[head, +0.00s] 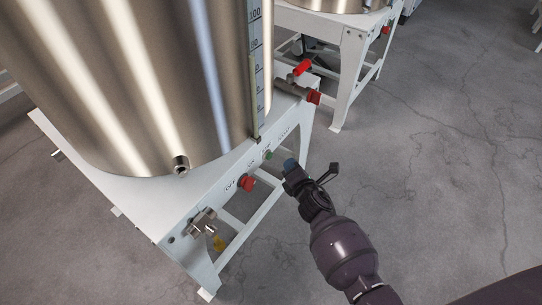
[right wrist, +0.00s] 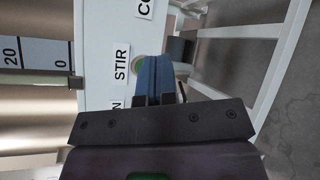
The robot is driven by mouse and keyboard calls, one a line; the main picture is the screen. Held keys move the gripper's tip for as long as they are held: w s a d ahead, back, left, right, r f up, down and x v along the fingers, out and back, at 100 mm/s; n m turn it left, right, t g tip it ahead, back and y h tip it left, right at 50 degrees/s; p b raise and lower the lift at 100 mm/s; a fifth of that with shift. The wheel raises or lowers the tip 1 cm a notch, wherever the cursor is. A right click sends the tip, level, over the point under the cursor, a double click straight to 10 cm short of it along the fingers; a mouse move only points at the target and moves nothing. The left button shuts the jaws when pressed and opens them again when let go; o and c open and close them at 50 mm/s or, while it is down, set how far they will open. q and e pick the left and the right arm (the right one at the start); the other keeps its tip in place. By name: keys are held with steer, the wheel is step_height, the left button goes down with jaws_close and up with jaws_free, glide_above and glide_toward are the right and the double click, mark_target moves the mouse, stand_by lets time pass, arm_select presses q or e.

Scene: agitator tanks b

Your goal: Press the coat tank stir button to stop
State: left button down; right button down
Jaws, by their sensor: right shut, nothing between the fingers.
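The large steel tank (head: 130,80) stands on a white frame with a labelled front panel (head: 200,195). The panel carries a red button (head: 247,184) and a small green button (head: 268,156). My right gripper (head: 289,164) is shut and empty, its blue fingertips close in front of the panel, just right of the green button. In the right wrist view the blue fingertips (right wrist: 153,75) are beside the STIR label (right wrist: 122,64). I cannot tell whether they touch anything. The fingers hide part of the panel there. My left gripper is out of view.
A metal valve (head: 202,220) sticks out at the panel's lower left. A red-handled valve (head: 303,68) and a red-ended pipe (head: 312,96) stick out beyond the panel's right end. A second tank stand (head: 345,50) stands behind. The concrete floor (head: 440,150) at right is clear.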

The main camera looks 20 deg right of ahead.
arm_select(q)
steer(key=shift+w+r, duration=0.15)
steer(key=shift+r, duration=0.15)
arm_select(e)
steer(key=shift+s+d, duration=0.6)
steer(key=shift+s, duration=0.2)
